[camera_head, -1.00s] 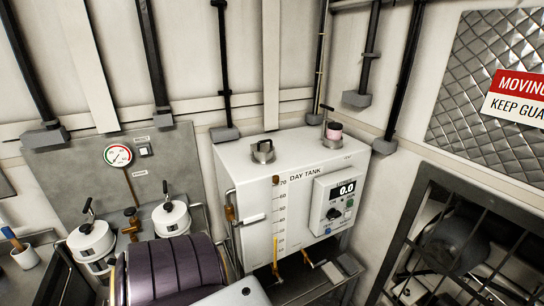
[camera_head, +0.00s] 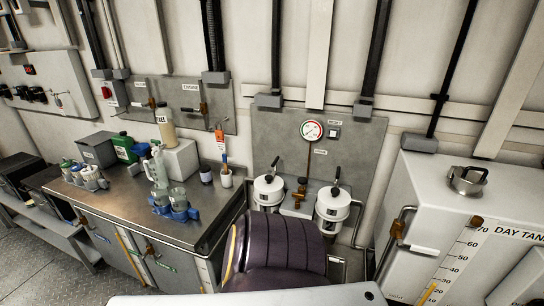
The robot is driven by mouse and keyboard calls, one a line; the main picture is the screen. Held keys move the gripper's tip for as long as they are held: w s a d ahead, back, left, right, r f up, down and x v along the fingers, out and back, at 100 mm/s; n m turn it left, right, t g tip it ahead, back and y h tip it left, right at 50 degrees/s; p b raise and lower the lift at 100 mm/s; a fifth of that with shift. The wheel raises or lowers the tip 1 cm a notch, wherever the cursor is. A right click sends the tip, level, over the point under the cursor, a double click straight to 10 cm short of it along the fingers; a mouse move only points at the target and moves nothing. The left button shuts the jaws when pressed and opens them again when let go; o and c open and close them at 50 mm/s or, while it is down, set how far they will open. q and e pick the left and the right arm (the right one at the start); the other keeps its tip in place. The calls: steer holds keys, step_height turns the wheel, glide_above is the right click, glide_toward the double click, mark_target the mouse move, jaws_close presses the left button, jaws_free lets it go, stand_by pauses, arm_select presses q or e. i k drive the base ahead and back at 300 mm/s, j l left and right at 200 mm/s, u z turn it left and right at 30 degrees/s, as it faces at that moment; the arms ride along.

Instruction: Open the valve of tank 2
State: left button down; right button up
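I cannot read a tank 2 label anywhere in the head view. Brass-coloured valve-like fittings show in several places. One (camera_head: 203,107) is on the right small grey wall panel, and one (camera_head: 150,102) is on the left panel. One (camera_head: 300,190) is between two white canisters. One (camera_head: 397,230) is on a pipe at the left of the white day tank (camera_head: 415,195). Small brown fittings (camera_head: 150,250) also show on the front of the metal counter (camera_head: 130,205). Whether any valve is open or shut is too small to tell. Neither of my grippers is in view.
The counter holds bottles, cups, a grey box (camera_head: 97,149) and a white box (camera_head: 180,158). A round gauge (camera_head: 312,131) hangs above the two canisters (camera_head: 268,190). A dark purple ribbed object (camera_head: 280,250) blocks part of the front. Bare floor (camera_head: 50,270) shows at the lower left.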

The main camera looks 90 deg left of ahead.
mark_target(131, 252)
steer(key=j+u, duration=0.1)
steer(key=u, duration=0.7)
steer(key=k+j, duration=0.05)
